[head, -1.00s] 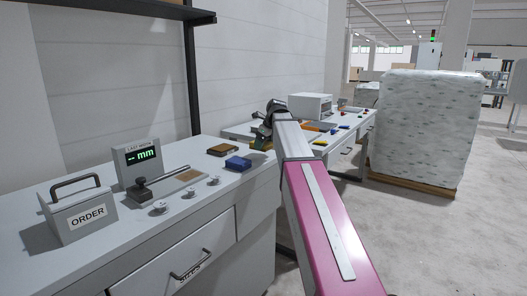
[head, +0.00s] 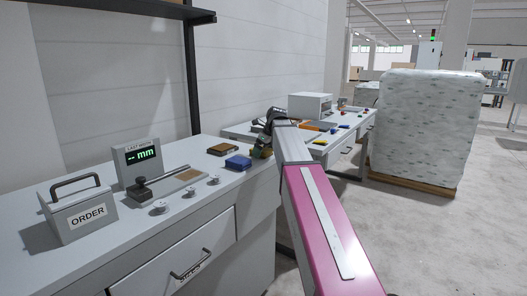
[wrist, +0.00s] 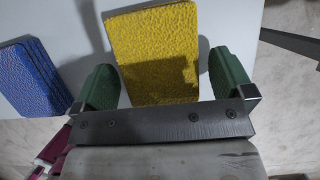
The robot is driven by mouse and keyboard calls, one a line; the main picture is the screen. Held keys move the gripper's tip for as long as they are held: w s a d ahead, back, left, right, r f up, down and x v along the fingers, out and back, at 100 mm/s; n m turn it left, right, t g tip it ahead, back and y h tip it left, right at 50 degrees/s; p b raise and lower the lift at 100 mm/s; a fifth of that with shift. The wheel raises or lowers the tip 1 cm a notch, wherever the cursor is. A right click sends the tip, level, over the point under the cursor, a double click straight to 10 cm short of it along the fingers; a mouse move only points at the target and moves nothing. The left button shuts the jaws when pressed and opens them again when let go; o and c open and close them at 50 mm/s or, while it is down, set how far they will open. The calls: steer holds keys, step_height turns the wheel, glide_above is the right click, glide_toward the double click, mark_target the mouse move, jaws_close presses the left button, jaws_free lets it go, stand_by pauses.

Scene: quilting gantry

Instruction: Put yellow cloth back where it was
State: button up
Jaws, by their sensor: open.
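The yellow cloth (wrist: 155,40), a folded textured pad, lies on the pale table top in the wrist view. My gripper (wrist: 165,82) is open, with one green finger on each side of the cloth's near part. A gap shows between each finger and the cloth, and a shadow falls across it. I cannot tell how high the fingers are above the table. In the head view my gripper (head: 262,151) is low at the bench's right end, just right of the blue cloth (head: 238,162). There the yellow cloth is mostly or wholly hidden by my gripper.
The blue cloth also lies left of my gripper in the wrist view (wrist: 30,78). A brown-orange block (head: 222,149) lies behind it on the bench. A "LAST WIDTH" display (head: 138,157), small round knobs (head: 188,193) and an "ORDER" box (head: 80,210) stand further left. The table edge is close.

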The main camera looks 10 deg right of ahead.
steer(key=v, duration=1.2)
steer(key=shift+r, duration=0.1)
